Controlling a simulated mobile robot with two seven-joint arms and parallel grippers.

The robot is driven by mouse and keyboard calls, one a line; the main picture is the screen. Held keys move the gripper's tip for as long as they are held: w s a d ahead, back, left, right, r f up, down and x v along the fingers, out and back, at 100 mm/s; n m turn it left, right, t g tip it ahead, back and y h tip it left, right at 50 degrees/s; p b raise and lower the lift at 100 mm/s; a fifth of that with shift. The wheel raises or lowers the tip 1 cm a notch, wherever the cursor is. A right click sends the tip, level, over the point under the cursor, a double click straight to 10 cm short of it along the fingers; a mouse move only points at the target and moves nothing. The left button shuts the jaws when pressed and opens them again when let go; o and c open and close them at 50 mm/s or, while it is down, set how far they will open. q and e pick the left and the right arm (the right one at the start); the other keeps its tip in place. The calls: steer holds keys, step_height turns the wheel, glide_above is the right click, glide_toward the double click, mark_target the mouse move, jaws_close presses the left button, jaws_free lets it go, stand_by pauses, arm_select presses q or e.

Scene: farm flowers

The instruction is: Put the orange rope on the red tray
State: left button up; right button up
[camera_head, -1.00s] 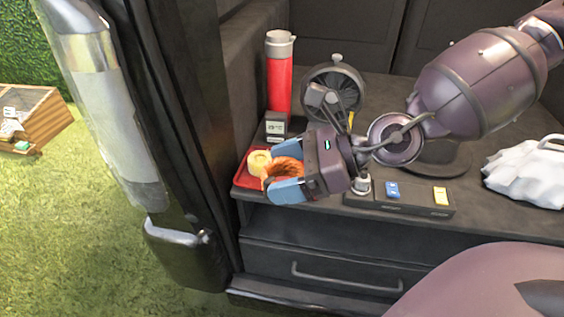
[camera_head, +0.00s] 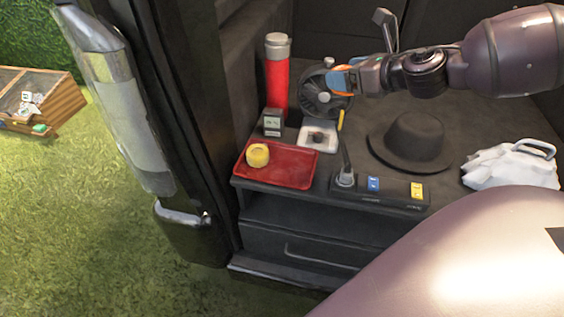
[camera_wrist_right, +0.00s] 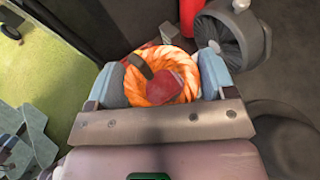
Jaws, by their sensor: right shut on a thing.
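The red tray (camera_head: 290,180) lies at the shelf's front left corner, with a yellow roll (camera_head: 257,155) on its left part. The rest of the tray is bare. My right gripper (camera_head: 341,82) is at the back of the shelf, in front of the fan in the picture and up-right of the tray. It is shut on the orange rope (camera_wrist_right: 187,58). In the right wrist view the rope is a coil between the blue fingers (camera_wrist_right: 160,84), with red and a dark strip showing in its middle. In the head view only a little orange shows. My left gripper is out of view.
A red bottle (camera_head: 277,72), small dark box (camera_head: 273,122), white dish (camera_head: 318,136) and fan (camera_head: 318,100) stand behind the tray. A black hat (camera_head: 412,140), power strip (camera_head: 390,190) and white bag (camera_head: 512,168) lie to its right.

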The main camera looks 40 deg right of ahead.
steer(key=shift+d+r+m+h+p, duration=0.2)
steer(key=shift+d+m+h+p, duration=0.25)
steer(key=shift+d, duration=0.45)
steer(key=d+h+p, duration=0.1)
steer(key=d, duration=0.1)
arm_select(q)
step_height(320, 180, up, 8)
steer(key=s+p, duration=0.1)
steer(key=p, duration=0.8)
arm_select(e)
steer(key=m+h, duration=0.2)
steer(key=m, duration=0.1)
glide_above(292, 167)
step_height(292, 167, down, 8)
steer(key=shift+n, duration=0.25)
step_height(292, 167, down, 16)
steer(key=b, duration=0.4)
steer(key=shift+r, duration=0.25)
steer(key=shift+f, duration=0.3)
step_height(292, 167, down, 4)
steer(key=shift+f+b, duration=0.1)
steer(key=shift+b, duration=0.65)
steer(key=o, duration=1)
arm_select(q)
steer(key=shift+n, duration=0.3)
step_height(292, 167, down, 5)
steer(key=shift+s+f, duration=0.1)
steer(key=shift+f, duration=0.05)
